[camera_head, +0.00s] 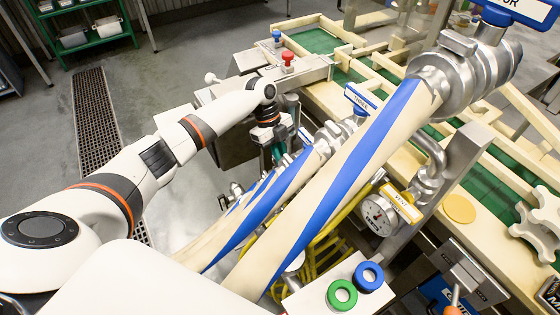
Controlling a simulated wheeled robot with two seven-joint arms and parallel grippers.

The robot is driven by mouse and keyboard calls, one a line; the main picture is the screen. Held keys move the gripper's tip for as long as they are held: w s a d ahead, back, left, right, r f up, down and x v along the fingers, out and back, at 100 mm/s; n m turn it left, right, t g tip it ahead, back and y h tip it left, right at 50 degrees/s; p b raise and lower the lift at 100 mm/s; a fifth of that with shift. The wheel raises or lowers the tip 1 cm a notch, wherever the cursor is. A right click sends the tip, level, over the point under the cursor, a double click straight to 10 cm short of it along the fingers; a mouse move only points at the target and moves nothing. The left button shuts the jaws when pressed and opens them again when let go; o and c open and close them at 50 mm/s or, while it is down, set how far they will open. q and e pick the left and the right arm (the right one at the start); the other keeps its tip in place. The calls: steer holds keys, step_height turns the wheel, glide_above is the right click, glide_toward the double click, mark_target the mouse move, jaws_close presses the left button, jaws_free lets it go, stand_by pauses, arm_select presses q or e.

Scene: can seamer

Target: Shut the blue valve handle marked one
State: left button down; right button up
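A blue valve handle (497,14) sits on the large metal fitting at the top right. Its white label is cut by the frame edge and ends in what looks like "UR". A smaller blue handle (361,98) with a white label stands on the fitting near the middle; I cannot read the label surely. I cannot make out a "one" on any handle. My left arm reaches in from the left, and its gripper (275,150) points down left of the smaller handle, apart from it. Its fingers are small and partly hidden among fittings. My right gripper is not in view.
Two blue-and-cream striped hoses (335,185) cross the middle. A gauge (380,215) with a yellow tag is to their right. Green and blue rings (342,294) lie at the bottom. Red and blue knobs (287,57) stand behind my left arm. A cream-railed green conveyor (485,180) runs along the right.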

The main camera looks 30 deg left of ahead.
arm_select(q)
steer(key=shift+w+m+g+b, duration=0.1)
steer(key=shift+m+g+b, duration=0.3)
steer(key=shift+m+b, duration=0.6)
steer(key=shift+m, duration=0.3)
steer(key=c, duration=1.5)
jaws_free()
steer(key=shift+r, duration=0.1)
steer(key=b+v, duration=0.1)
steer(key=v, duration=1.1)
steer(key=shift+d+b, duration=0.2)
steer(key=shift+b, duration=0.2)
